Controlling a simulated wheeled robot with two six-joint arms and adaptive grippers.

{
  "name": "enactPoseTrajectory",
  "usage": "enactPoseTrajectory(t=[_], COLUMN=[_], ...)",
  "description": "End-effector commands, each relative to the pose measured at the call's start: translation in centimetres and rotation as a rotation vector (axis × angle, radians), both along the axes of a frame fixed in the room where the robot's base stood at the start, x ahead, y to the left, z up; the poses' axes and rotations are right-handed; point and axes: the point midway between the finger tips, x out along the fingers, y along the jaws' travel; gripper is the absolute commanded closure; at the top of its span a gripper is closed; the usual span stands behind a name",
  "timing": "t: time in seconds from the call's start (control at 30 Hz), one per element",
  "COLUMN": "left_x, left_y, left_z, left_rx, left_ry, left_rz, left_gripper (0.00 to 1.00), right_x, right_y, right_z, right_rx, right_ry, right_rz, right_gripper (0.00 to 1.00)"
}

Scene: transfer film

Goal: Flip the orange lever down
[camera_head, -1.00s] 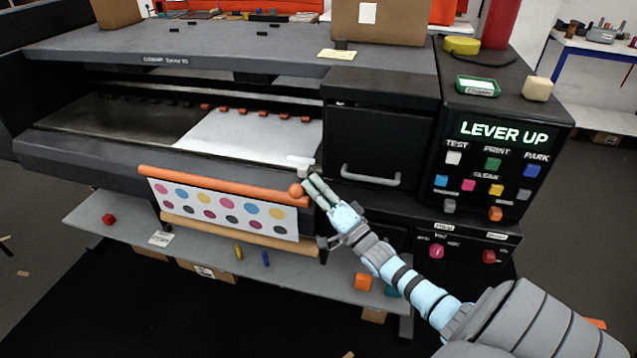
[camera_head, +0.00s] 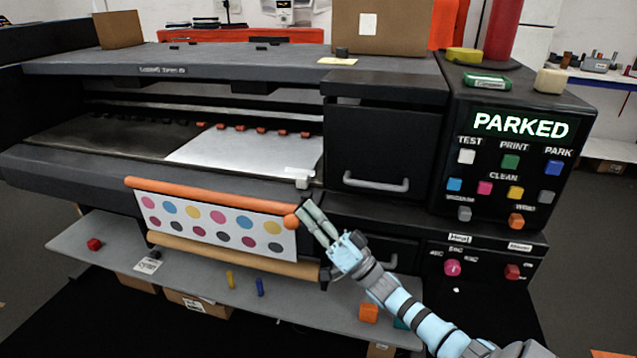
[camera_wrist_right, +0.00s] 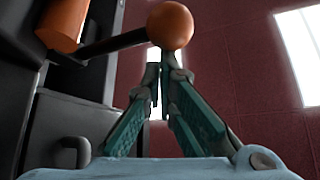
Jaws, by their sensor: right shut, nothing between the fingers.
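The orange lever's round knob (camera_head: 291,221) shows at the right end of the orange roller (camera_head: 210,202) on the printer's front. In the right wrist view the knob (camera_wrist_right: 170,26) sits on a dark arm beside an orange cylinder (camera_wrist_right: 62,22). My right gripper (camera_head: 304,207) is shut and empty, its fingertips close to the knob and the roller's end. In the right wrist view the fingertips (camera_wrist_right: 163,58) appear just below the knob; I cannot tell whether they touch it. The display (camera_head: 521,125) reads "PARKED". My left gripper is not in view.
A dotted print sheet (camera_head: 208,224) hangs below the roller. A drawer with a grey handle (camera_head: 375,184) is above my right gripper. The button panel (camera_head: 507,180) stands at the right. A lower shelf (camera_head: 190,268) holds small coloured blocks.

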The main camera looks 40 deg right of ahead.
Motion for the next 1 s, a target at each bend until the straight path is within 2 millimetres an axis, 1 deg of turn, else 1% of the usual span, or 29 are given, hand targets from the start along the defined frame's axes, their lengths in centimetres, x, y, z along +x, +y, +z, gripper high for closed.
enactPoseTrajectory(t=[0.47, 0.57, 0.73, 0.8, 1.0], left_x=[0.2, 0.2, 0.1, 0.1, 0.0], left_y=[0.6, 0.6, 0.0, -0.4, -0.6], left_z=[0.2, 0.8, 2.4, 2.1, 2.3], left_rx=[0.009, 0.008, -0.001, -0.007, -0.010], left_ry=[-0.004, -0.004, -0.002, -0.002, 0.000], left_rz=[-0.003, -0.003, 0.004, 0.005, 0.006], left_gripper=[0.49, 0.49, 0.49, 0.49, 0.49], right_x=[0.0, 0.0, 0.2, -1.5, -5.4], right_y=[-0.1, -0.6, -2.3, -2.6, -3.5], right_z=[0.3, 1.1, 4.1, 2.3, -0.3], right_rx=[-0.002, -0.004, -0.005, -0.003, -0.003], right_ry=[0.000, -0.001, -0.002, 0.005, 0.003], right_rz=[0.000, 0.000, 0.003, 0.004, 0.005], right_gripper=[1.00, 1.00, 1.00, 1.00, 1.00])
